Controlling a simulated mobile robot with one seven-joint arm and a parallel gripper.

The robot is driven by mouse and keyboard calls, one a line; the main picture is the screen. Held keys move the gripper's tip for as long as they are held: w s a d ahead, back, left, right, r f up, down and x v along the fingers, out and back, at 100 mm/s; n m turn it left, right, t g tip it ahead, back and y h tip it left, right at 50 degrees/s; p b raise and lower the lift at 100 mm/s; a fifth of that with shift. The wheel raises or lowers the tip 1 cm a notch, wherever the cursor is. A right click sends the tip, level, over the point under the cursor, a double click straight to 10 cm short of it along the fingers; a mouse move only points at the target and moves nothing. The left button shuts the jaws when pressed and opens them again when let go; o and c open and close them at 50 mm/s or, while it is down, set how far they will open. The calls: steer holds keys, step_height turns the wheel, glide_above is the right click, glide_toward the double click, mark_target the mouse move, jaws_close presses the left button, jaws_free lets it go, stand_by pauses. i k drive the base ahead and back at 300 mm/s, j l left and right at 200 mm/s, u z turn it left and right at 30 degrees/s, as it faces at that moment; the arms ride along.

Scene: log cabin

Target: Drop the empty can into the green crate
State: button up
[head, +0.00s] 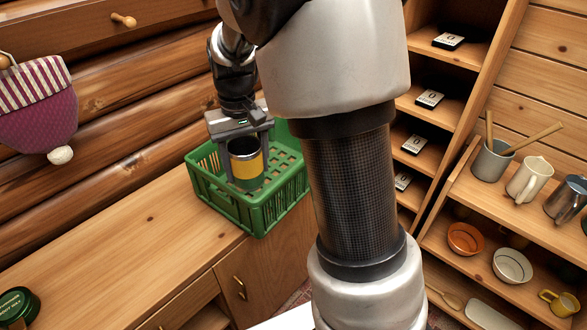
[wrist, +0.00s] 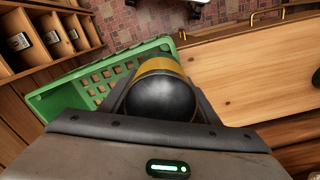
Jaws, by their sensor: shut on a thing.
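The empty can (head: 246,164) has a yellow band and a dark open top. My gripper (head: 243,160) is shut on it, with a finger on each side. In the head view the can is upright, over the green crate (head: 268,217) and partly within its outline; I cannot tell how far its base is below the rim.
The wooden counter (head: 130,245) is mostly clear, with a dark green tin (head: 17,306) at its near left. A purple knit hat (head: 40,112) hangs on the log wall. Shelves with mugs, bowls and a utensil pot (head: 492,160) stand at right.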

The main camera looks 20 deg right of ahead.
mark_target(273, 179)
steer(key=z, duration=0.25)
steer(key=k, duration=0.5)
steer(key=i+l+u, duration=0.4)
steer(key=l, duration=0.2)
steer(key=i+l+u, duration=0.2)
steer(key=l, duration=0.15)
steer(key=i+l+u, duration=0.2)
steer(key=l, duration=0.15)
steer(key=i+l+u, duration=0.2)
steer(key=l, duration=0.2)
steer(key=k, duration=0.1)
